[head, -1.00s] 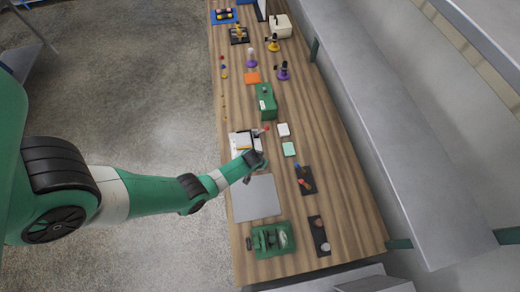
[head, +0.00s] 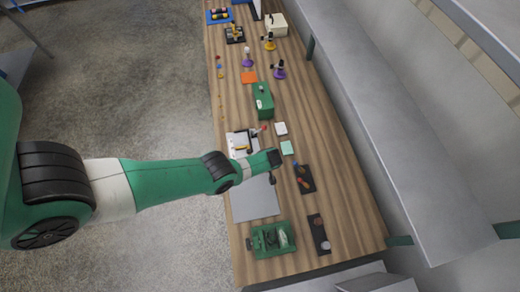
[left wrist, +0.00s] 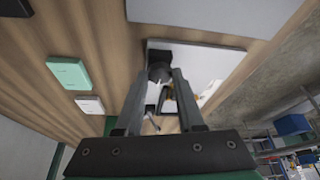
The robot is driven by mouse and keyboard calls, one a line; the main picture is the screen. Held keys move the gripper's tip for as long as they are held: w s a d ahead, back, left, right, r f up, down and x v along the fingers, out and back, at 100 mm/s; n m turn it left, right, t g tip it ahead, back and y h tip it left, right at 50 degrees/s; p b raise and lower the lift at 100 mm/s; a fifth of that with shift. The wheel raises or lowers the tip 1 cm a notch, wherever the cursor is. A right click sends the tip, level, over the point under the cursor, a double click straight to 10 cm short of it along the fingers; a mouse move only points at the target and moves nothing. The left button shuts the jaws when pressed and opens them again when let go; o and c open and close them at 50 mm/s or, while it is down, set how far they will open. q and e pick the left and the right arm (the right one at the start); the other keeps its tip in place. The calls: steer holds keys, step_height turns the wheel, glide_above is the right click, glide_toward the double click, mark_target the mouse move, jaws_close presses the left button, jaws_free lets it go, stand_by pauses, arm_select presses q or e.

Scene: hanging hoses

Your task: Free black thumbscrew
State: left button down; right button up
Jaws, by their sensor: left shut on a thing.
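My left gripper (head: 272,179) hangs below the end of my green arm, above the right edge of the white plate (head: 239,138) with the dark fixture on it. In the left wrist view its fingers (left wrist: 160,78) close in on a round black thumbscrew (left wrist: 158,71). A black block (left wrist: 153,54) shows just beyond it at the corner of the white plate (left wrist: 215,60). The fingers partly cover the fixture, and I cannot tell whether the thumbscrew touches the black block. My right gripper is in neither view.
A grey mat (head: 255,200) lies on the wooden table beside the plate. A white block (head: 281,128) and a mint block (head: 287,148) lie to the right. A green box (head: 262,102), black trays (head: 304,180) and a green fixture (head: 270,240) stand nearby.

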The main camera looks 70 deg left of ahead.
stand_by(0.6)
arm_select(q)
steer(key=c, duration=0.5)
jaws_free()
steer(key=p+v, duration=1.1)
steer(key=shift+w+d+r, duration=0.1)
steer(key=shift+d+r, duration=0.05)
steer(key=shift+r, duration=0.15)
